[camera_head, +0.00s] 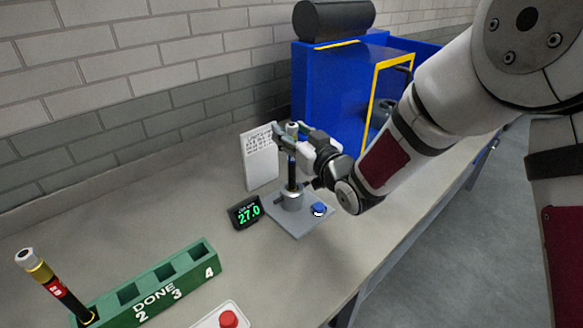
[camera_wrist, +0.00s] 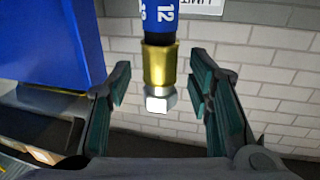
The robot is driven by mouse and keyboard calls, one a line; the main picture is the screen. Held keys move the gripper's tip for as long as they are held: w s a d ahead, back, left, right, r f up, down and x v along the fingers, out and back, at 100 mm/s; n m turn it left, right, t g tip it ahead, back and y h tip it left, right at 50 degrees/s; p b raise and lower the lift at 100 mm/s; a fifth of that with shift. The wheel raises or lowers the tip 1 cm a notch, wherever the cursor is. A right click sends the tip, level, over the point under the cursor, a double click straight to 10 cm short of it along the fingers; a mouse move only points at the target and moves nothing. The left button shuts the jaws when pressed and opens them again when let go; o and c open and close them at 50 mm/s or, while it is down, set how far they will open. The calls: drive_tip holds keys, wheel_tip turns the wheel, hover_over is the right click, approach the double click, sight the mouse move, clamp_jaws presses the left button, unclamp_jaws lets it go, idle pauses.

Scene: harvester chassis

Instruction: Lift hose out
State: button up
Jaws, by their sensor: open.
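A hose (camera_head: 291,172) stands upright in a grey fixture (camera_head: 303,219) in the head view. In the wrist view, which looks upside down, the hose (camera_wrist: 159,62) has a blue sleeve marked 12, a gold collar and a silver hex nut at its end. My gripper (camera_head: 293,134) is at the hose's upper end. In the wrist view my open gripper (camera_wrist: 160,84) has one finger on each side of the collar and nut, with gaps visible on both sides. The hose's lower end is hidden inside the fixture.
A green DONE rack (camera_head: 165,285) holds a red-banded hose (camera_head: 57,285) in its leftmost slot; other slots look empty. A display reading 27.0 (camera_head: 246,212), a blue button (camera_head: 319,209), a white sheet (camera_head: 259,160) and a red button (camera_head: 229,319) are nearby. A blue machine (camera_head: 335,85) stands behind.

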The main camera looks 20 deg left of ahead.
clamp_jaws()
drive_tip(key=shift+r, duration=0.1)
